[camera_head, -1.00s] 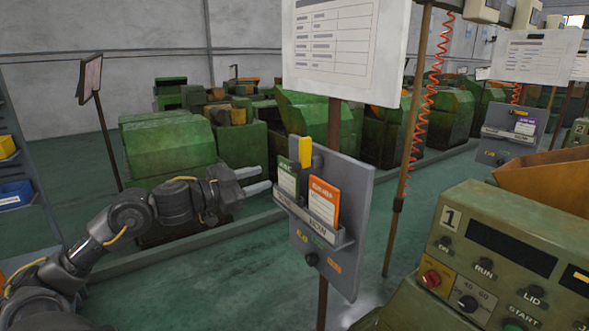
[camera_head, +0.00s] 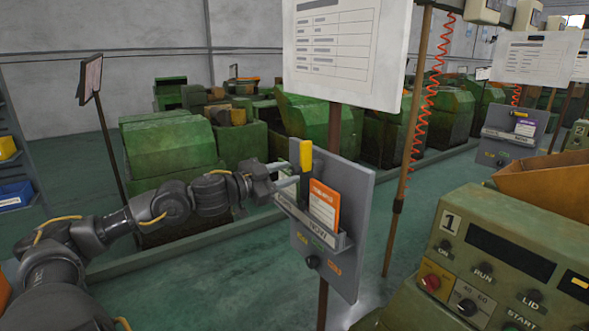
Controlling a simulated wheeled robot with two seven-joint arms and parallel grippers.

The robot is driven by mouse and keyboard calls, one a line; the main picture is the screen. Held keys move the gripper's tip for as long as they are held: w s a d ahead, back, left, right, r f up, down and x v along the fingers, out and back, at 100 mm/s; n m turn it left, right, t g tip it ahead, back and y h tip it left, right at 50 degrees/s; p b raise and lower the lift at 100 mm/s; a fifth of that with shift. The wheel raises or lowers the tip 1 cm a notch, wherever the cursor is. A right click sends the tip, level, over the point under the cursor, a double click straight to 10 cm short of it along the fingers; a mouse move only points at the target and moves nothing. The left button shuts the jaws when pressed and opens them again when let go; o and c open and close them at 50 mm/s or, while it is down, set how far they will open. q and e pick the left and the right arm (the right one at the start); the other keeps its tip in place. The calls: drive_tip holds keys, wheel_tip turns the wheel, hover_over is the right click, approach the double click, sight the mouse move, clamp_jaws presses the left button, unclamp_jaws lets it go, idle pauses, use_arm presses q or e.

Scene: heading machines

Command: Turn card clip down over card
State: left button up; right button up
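A yellow card clip (camera_head: 306,156) stands upright at the top of the grey card panel (camera_head: 352,240). An orange-topped card (camera_head: 324,204) sits in the panel's right slot. A green-topped card in the left slot is mostly hidden by my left gripper. My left gripper (camera_head: 287,176) is at the panel's left edge, beside and a little below the clip's top. Its two fingers look apart and point right toward the clip. Whether a fingertip touches the clip or the card, I cannot tell. My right gripper is out of view.
A white printed sheet (camera_head: 343,50) hangs on a post just above the panel. A green control console (camera_head: 500,260) stands at right. A wooden post with a red coiled hose (camera_head: 425,100) rises behind. Open floor (camera_head: 200,285) lies left of the panel.

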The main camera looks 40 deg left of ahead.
sight(292, 172)
use_arm(q)
drive_tip(key=shift+p+x, duration=0.7)
drive_tip(key=shift+x, duration=0.5)
drive_tip(key=shift+w+d, duration=0.1)
drive_tip(key=shift+w, duration=0.4)
clamp_jaws()
